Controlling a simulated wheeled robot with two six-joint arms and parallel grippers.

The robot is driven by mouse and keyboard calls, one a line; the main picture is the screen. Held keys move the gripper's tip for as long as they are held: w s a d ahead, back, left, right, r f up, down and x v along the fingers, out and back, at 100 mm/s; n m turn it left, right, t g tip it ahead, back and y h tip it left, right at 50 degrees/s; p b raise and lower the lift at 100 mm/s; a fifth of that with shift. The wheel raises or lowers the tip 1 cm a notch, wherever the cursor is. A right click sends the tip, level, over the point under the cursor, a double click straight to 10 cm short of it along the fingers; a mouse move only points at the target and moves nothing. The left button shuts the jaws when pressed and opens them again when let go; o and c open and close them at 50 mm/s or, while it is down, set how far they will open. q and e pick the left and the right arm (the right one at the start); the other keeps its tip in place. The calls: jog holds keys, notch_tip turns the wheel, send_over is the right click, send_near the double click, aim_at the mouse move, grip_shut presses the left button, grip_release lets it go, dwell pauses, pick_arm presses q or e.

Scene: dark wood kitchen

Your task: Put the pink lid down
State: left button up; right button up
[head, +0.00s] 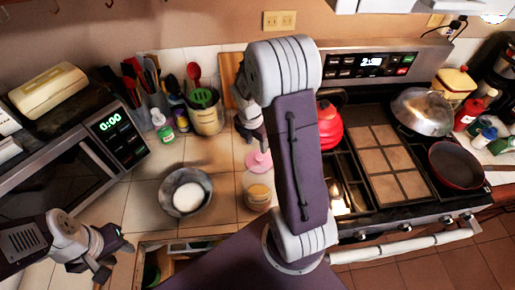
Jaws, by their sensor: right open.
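The pink lid (259,161) lies on the tiled counter, knob side up, just behind a glass jar (257,196) with tan contents. My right gripper (254,136) is open and empty, a little behind and above the lid, apart from it as far as I can see. My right arm's large links hide part of that gripper and the area to its right. My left gripper (102,268) is low at the left, away from the lid, with nothing visible in it. Its finger gap is too small to judge.
A grey bowl (185,193) with white contents stands left of the jar. A utensil pot (206,112) and bottles stand behind. A microwave (70,160) is at left. The stove with a red kettle (328,127) is at right. An open drawer (160,262) is below the counter.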

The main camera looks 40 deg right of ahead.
jog(key=shift+a+r, duration=0.15)
jog(key=shift+r, duration=1.1)
jog(key=shift+r, duration=0.1)
